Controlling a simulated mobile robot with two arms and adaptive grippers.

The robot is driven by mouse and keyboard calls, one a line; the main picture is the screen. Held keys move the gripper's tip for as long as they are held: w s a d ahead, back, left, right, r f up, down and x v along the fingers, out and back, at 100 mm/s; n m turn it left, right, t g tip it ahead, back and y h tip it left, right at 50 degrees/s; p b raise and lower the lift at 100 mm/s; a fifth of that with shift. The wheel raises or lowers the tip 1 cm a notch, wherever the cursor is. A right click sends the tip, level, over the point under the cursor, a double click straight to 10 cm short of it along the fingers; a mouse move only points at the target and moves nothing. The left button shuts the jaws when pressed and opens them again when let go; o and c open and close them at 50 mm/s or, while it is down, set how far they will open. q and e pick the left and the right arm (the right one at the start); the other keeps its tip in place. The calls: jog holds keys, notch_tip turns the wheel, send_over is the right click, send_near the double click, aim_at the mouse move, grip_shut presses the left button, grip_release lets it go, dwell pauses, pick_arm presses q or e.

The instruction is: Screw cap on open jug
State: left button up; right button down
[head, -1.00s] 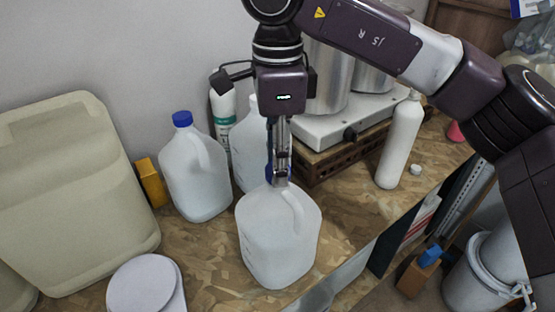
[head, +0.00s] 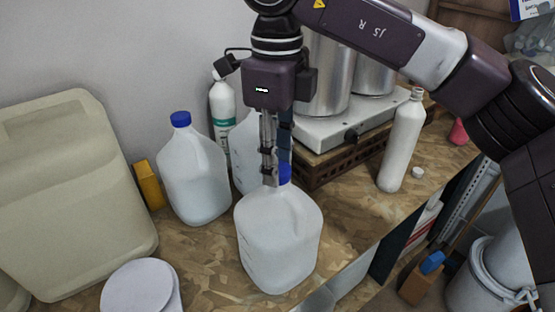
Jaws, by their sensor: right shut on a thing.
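A translucent white jug (head: 279,240) stands near the front edge of the worktop. A blue cap (head: 285,173) is at its mouth, partly hidden by a finger. My right gripper (head: 276,178) points straight down over the jug and is shut on the blue cap. I cannot tell whether the cap is threaded on or only resting on the neck. My left gripper is not in view.
Another jug with a blue cap (head: 194,172) stands at the left, and a further jug (head: 244,150) is close behind my gripper. A white bottle (head: 402,142) and a small white cap (head: 418,172) are at the right. A large beige canister (head: 70,190) fills the left.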

jog(key=m, duration=0.1)
jog(key=m+b, duration=0.1)
jog(key=shift+f+m, duration=0.3)
jog(key=shift+r+m+b, duration=0.1)
jog(key=shift+m+b, duration=0.2)
jog(key=shift+m, duration=1)
jog(key=shift+m+b, duration=0.45)
jog(key=shift+m, duration=0.45)
jog(key=shift+m+b, duration=0.4)
jog(key=shift+m, duration=0.8)
jog(key=c, duration=1.4)
grip_release()
jog(key=shift+o, duration=0.4)
jog(key=shift+r, duration=0.1)
jog(key=o, duration=0.4)
